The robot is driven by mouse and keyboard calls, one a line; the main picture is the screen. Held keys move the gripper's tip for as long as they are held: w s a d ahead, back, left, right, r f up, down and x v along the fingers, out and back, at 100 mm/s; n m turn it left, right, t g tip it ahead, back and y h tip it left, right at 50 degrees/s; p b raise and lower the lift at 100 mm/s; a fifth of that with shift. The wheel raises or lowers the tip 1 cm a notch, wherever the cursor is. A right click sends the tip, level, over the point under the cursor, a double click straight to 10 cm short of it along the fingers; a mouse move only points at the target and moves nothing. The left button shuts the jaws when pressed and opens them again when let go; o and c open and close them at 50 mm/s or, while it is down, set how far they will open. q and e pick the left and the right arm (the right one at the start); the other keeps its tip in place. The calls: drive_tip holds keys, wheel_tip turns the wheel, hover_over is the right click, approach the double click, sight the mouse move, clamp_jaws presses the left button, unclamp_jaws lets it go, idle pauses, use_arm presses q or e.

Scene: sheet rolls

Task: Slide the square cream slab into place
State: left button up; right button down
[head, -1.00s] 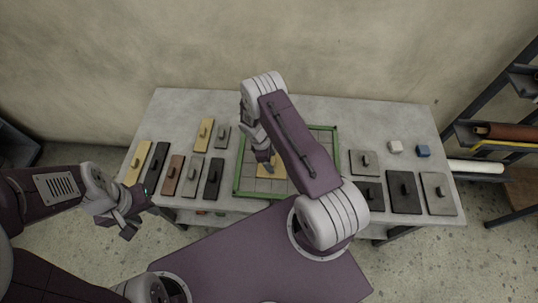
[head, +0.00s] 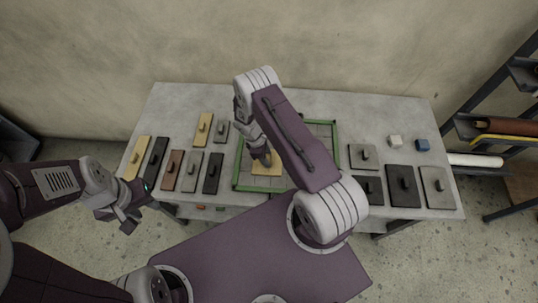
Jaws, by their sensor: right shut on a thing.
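The square cream slab (head: 267,170) lies within the green-edged frame (head: 285,190) on the table, in its lower left part. My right gripper (head: 262,160) is over the slab's upper left part and is shut on it, probably by its knob, which the gripper hides. My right forearm covers the right part of the frame, so I cannot see the slab's full surroundings. My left gripper (head: 130,216) hangs in front of the table's left front edge, away from the slab. Its fingers are too small and dark to judge.
Several knobbed slabs stand left of the frame, including a yellow one (head: 203,129) and a black one (head: 213,173).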

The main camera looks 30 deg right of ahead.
sight(254, 172)
drive_tip(key=shift+s+a, duration=0.25)
drive_tip(key=shift+a, duration=0.95)
drive_tip(key=shift+s+a, duration=0.3)
drive_tip(key=shift+a, duration=0.95)
drive_tip(key=shift+s+a, duration=0.25)
drive_tip(key=shift+a, duration=0.95)
drive_tip(key=c, duration=1.1)
unclamp_jaws()
drive_tip(key=o, duration=0.4)
drive_tip(key=shift+a, duration=0.15)
drive_tip(key=shift+r, duration=0.1)
